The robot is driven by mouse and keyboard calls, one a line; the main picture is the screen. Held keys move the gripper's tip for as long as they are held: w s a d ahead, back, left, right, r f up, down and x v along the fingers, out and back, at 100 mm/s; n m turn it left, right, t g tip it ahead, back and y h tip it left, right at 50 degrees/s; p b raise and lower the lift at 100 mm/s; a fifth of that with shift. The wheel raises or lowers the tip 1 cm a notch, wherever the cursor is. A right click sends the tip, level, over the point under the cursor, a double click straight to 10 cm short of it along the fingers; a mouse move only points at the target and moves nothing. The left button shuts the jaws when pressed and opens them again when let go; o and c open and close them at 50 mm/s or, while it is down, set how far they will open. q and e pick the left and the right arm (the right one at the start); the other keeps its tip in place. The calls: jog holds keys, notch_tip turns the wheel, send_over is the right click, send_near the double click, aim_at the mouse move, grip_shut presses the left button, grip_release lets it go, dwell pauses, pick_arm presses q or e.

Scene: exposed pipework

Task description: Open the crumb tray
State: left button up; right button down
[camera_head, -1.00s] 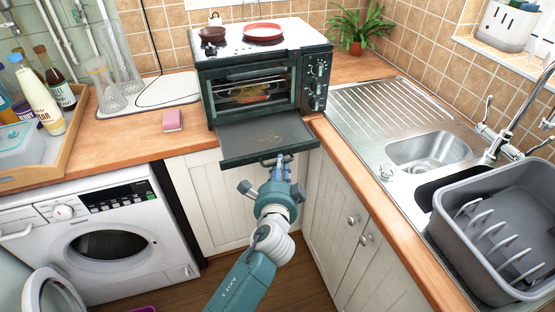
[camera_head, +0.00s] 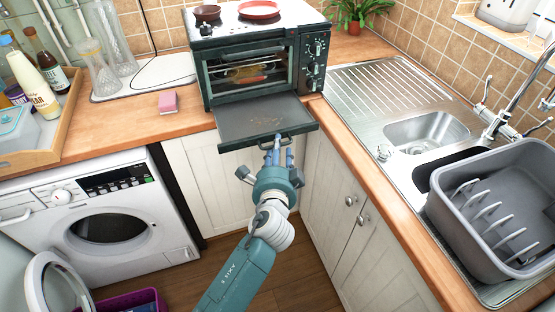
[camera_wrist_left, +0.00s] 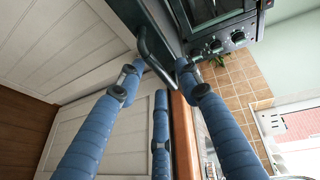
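My right gripper is not in view.
A red plate (camera_head: 259,10) and a small brown pot (camera_head: 207,13) sit on top of the oven. A pink sponge (camera_head: 168,102) lies on the counter to the left. The sink (camera_head: 425,132) and a grey dish rack (camera_head: 500,205) are on the right. Cabinet doors (camera_head: 215,185) stand below the tray.

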pick_arm(q)
jog(key=s+a+r, duration=0.1)
jog(key=s+r, duration=0.1)
jog(key=s, duration=0.9)
jog(key=shift+s, duration=0.15)
jog(key=shift+f, duration=0.1)
jog(key=s+a+f+n+g, duration=0.2)
jog(key=s+a+f+g, duration=0.15)
jog(key=f, duration=0.95)
jog(key=s+a+f+n+g, duration=0.15)
jog(key=s+f, duration=0.35)
jog(key=f, duration=0.7)
jog(key=s+a+f+n+g, duration=0.2)
jog(key=s+a+f+g, duration=0.15)
jog(key=f, duration=0.95)
jog(key=s+a+f+n+g, duration=0.2)
jog(key=s+a+f, duration=0.3)
jog(key=s, duration=0.5)
jog(key=s+a+f+n+g+y, duration=0.1)
jog(key=s+a+f+n+g, duration=0.1)
jog(key=s+a+f+n, duration=0.3)
jog(key=s+a+f+n+g, duration=0.2)
jog(key=s+a+f, duration=0.4)
jog(key=s, duration=1.1)
notch_tip(320, 180, down, 3)
jog(key=shift+s+f+n, duration=0.2)
jog(key=shift+s+n, duration=0.05)
jog(key=shift+n, duration=0.4)
